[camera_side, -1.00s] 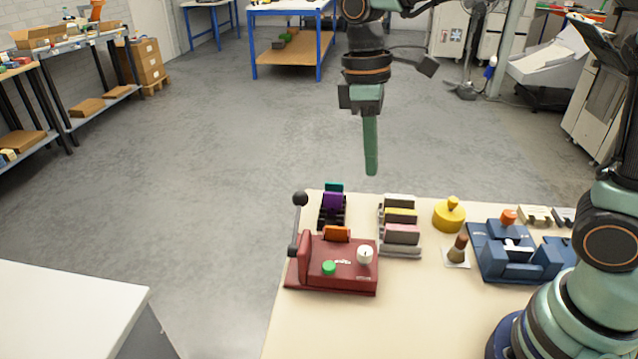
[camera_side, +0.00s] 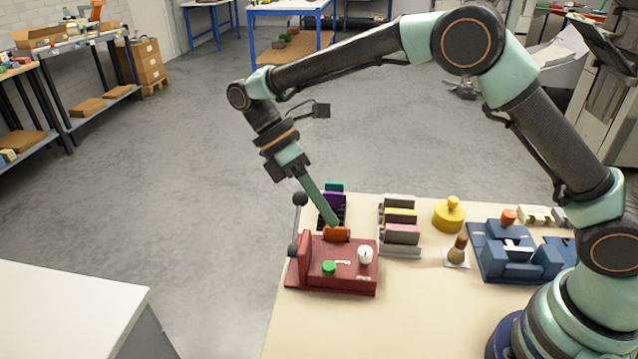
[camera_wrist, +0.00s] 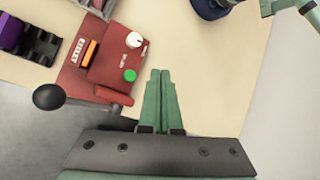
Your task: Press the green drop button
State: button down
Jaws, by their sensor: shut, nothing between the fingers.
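The green button (camera_side: 329,267) sits on top of a dark red machine (camera_side: 352,283) at the left front of the table, beside a white knob (camera_side: 365,254). My gripper (camera_side: 335,223) is shut and empty. In the side view its tip overlaps the orange piece (camera_side: 338,235) at the machine's back; I cannot tell whether they touch. In the wrist view my gripper (camera_wrist: 160,73) appears to the button's right, apart from it.
A lever with a black ball (camera_side: 300,199) rises at the machine's left. Behind stand a rack with purple and teal pieces (camera_side: 333,199) and a grey rack (camera_side: 400,240). A yellow weight (camera_side: 449,215), a brush (camera_side: 458,249) and a blue device (camera_side: 515,263) are to the right. The table front is clear.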

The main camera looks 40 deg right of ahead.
aim_at(324, 265)
jog(key=shift+f, duration=4.45)
jog(key=shift+f, duration=0.15)
jog(key=shift+f, duration=0.25)
jog(key=shift+f, duration=0.5)
jog(key=shift+r, duration=0.95)
